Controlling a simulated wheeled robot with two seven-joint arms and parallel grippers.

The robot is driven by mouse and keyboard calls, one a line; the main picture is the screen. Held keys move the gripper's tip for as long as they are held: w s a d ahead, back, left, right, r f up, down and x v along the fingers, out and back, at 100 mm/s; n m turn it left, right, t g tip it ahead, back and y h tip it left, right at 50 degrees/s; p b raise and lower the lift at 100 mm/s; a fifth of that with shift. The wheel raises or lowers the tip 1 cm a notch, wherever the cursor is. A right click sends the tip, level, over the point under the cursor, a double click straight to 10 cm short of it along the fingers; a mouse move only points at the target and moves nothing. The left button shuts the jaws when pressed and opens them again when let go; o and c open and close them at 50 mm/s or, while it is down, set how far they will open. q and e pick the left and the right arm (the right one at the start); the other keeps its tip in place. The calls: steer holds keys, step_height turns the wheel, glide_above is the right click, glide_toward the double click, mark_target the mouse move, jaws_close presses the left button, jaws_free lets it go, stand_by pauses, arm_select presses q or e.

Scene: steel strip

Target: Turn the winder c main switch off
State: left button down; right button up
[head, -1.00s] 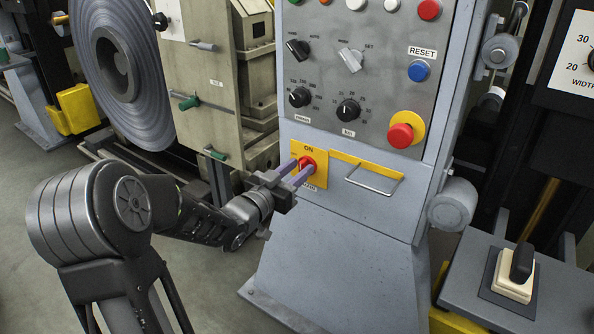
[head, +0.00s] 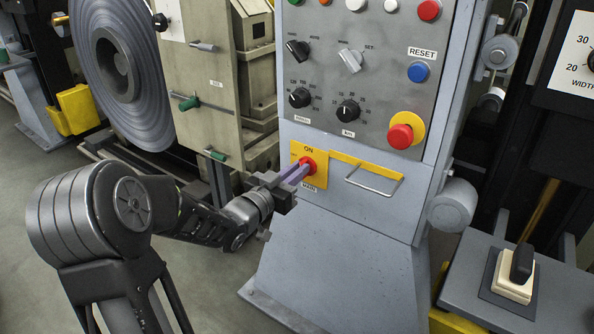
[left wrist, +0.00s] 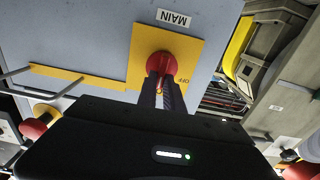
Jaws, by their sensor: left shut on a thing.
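The main switch is a red rotary knob (head: 308,163) on a yellow plate (head: 321,181) low on the grey control cabinet, with "ON" printed above it and a "MAIN" label below. My left gripper (head: 300,173) reaches it from the left and is shut on the knob's grip. In the left wrist view, the red knob (left wrist: 158,62) stands in front of the yellow plate (left wrist: 193,50), with the fingers (left wrist: 162,92) on either side of its grip. "OFF" shows at the plate's side there. The fingers partly hide the knob, so its exact angle is unclear. My right gripper is not in view.
A wire handle (head: 375,188) sticks out just right of the switch. Above are a red emergency button (head: 401,136) on yellow, a blue reset button (head: 418,71) and several black knobs. A beige machine (head: 208,95) stands left of the cabinet.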

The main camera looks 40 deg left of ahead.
arm_select(q)
steer(key=n+p, duration=0.3)
steer(key=n, duration=0.3)
steer(key=a+n+p, duration=0.1)
steer(key=n+p, duration=0.1)
steer(key=n, duration=0.4)
steer(key=f+n+p, duration=0.1)
steer(key=n+p, duration=0.2)
steer(key=n, duration=0.2)
steer(key=shift+a+f+n+p, duration=0.1)
steer(key=shift+a+n+p, duration=0.05)
steer(key=shift+n+p, duration=0.2)
stand_by(0.4)
steer(key=c, duration=1.5)
jaws_free()
